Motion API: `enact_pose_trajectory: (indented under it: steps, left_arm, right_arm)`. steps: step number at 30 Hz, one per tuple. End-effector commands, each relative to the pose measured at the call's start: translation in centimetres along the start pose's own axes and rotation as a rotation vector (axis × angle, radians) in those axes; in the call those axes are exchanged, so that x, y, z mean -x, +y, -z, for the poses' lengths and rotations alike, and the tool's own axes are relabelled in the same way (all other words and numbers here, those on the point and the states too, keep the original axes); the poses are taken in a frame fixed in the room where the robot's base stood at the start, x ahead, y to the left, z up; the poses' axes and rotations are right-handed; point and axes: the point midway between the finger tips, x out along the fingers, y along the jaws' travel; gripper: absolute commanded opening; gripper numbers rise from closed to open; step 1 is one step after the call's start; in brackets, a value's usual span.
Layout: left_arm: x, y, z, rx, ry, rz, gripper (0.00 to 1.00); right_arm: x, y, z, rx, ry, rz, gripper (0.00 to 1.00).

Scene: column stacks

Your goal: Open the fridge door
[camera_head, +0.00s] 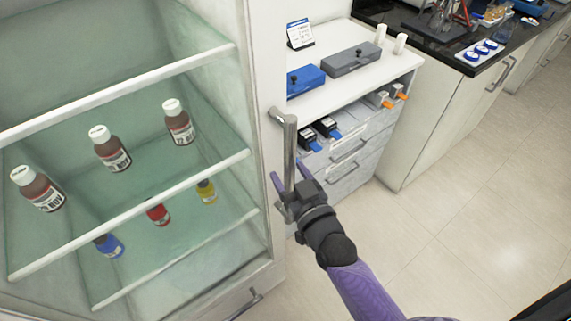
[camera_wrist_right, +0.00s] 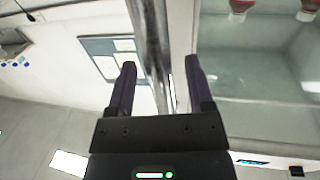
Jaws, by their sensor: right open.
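The fridge (camera_head: 125,190) fills the left of the head view, with bottles visible on its shelves. Its door has a white frame (camera_head: 262,60) with an upright metal handle (camera_head: 289,140) on the right side. The door looks shut. My right gripper (camera_head: 289,175) is open at the lower part of the handle, one finger on each side of the bar. In the right wrist view the handle (camera_wrist_right: 156,45) runs between the two spread fingers (camera_wrist_right: 160,68). I cannot tell whether either finger touches it. My left gripper is not in view.
A white drawer unit (camera_head: 350,150) with blue (camera_head: 305,79) and grey (camera_head: 350,59) boxes stands right of the fridge. A dark-topped counter (camera_head: 450,40) with labware is at the upper right. Another handle (camera_head: 245,302) is low on the fridge. Open floor (camera_head: 480,210) lies at the right.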

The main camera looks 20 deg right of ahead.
Motion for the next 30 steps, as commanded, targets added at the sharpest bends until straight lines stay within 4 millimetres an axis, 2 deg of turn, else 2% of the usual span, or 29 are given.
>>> enact_pose_trajectory:
  steps: [3,6,14,17,24,30]
  left_arm:
    - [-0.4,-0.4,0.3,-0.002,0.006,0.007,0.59]
    - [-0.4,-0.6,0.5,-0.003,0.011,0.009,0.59]
    - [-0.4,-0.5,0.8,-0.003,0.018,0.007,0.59]
    - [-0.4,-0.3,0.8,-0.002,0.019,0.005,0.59]
    - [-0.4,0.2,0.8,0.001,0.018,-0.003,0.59]
    - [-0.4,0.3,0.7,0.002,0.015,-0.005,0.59]
  right_arm:
    - [-1.5,0.0,-0.1,-0.001,0.000,-0.001,0.67]
    - [-2.1,0.0,-0.1,-0.001,-0.001,-0.001,0.67]
    - [-2.3,0.0,0.0,-0.001,-0.002,0.000,0.67]
    - [-2.3,0.0,-0.1,-0.001,-0.002,0.000,0.50]
    - [-2.3,0.0,-0.1,-0.001,-0.002,0.000,0.00]
    - [-2.3,0.0,-0.1,0.000,-0.002,0.000,0.00]
